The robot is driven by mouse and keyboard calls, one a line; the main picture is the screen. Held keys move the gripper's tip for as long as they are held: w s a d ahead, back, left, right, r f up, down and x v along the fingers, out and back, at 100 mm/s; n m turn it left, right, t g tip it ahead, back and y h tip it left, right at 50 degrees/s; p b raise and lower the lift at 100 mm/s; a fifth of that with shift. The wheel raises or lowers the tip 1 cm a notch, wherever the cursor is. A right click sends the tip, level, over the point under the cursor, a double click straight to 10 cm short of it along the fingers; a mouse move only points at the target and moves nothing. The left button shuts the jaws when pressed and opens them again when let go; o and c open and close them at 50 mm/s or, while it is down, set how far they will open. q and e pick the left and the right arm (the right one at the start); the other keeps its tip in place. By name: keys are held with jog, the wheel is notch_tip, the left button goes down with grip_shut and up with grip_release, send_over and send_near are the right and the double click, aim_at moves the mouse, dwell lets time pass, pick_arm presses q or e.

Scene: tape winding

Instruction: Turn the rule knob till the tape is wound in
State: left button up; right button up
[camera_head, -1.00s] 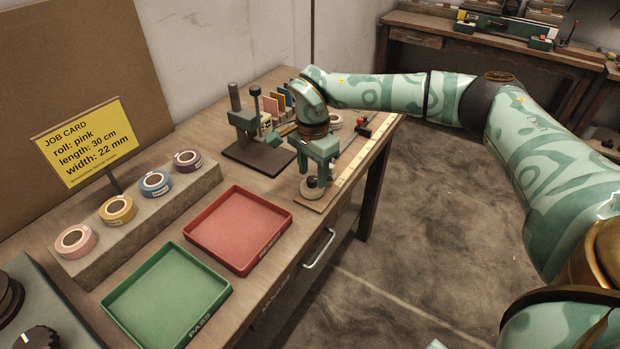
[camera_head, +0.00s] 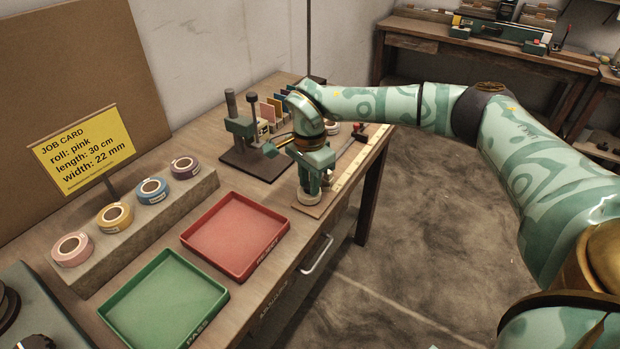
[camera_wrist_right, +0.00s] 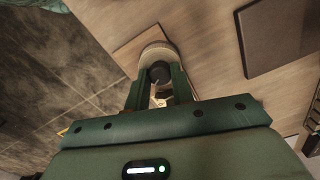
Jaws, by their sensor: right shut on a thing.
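The rule knob (camera_wrist_right: 160,73) is a small dark knob on top of a round pale base (camera_wrist_right: 158,52). My right gripper (camera_wrist_right: 160,85) is shut on the knob from above, one finger on each side. In the head view my right gripper (camera_head: 311,186) stands over the near end of the wooden rule board and hides the knob. The pale rule strip (camera_head: 352,163) runs from there along the bench's right edge. Whether any tape lies on it cannot be told. My left gripper is not in view.
A red tray (camera_head: 236,234) and a green tray (camera_head: 163,299) lie to the left. A dark press stand (camera_head: 258,160) is behind my gripper.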

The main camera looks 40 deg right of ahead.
jog(key=m+p, duration=0.1)
jog(key=p, duration=0.1)
jog(key=m+p, duration=0.4)
jog(key=shift+r, duration=0.35)
jog(key=m+p, duration=0.4)
jog(key=m, duration=0.2)
jog(key=shift+f, duration=0.1)
jog(key=m+p, duration=0.3)
jog(key=m, duration=0.2)
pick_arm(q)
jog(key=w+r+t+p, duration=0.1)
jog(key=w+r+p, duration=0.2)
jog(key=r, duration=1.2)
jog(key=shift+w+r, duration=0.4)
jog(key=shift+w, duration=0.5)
pick_arm(e)
jog(key=m, duration=0.5)
jog(key=shift+f+m, duration=0.15)
jog(key=shift+m, duration=0.25)
jog(key=shift+w, duration=0.1)
jog(key=o, duration=1)
